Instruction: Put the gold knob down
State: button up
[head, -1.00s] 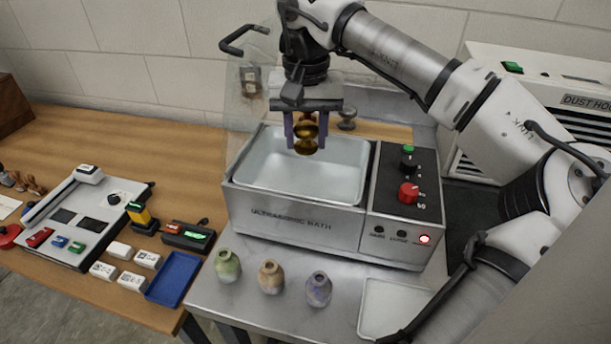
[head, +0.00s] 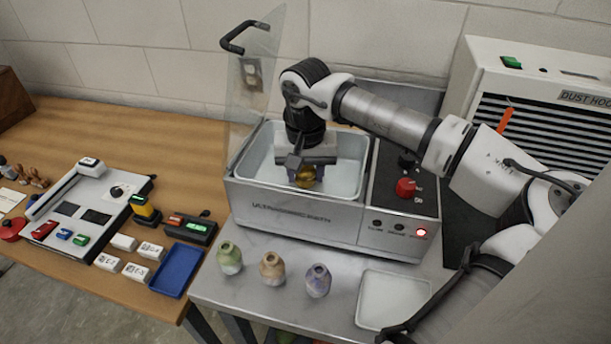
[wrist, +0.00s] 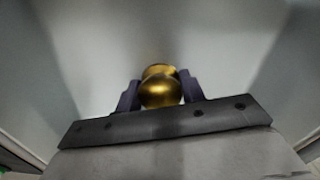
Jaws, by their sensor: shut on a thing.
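The gold knob (head: 306,177) is between the fingers of my gripper (head: 304,174), low inside the basin of the ultrasonic bath (head: 290,217). In the wrist view the gold knob (wrist: 161,88) is clasped between the two dark fingers of my gripper (wrist: 160,92). The pale basin floor shows around it. I cannot tell whether the knob touches the floor. My gripper hides part of the basin's back. The bath's clear lid (head: 253,85) stands open at the left.
A blue tray (head: 176,273) lies on the wooden table. A dust hood (head: 545,100) stands at the right.

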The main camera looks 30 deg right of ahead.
aim_at(306, 172)
jog(key=shift+f, duration=0.15)
jog(key=o, duration=1.1)
notch_tip(306, 172, up, 12)
jog(key=shift+r+b, duration=0.2)
jog(key=shift+b, duration=0.65)
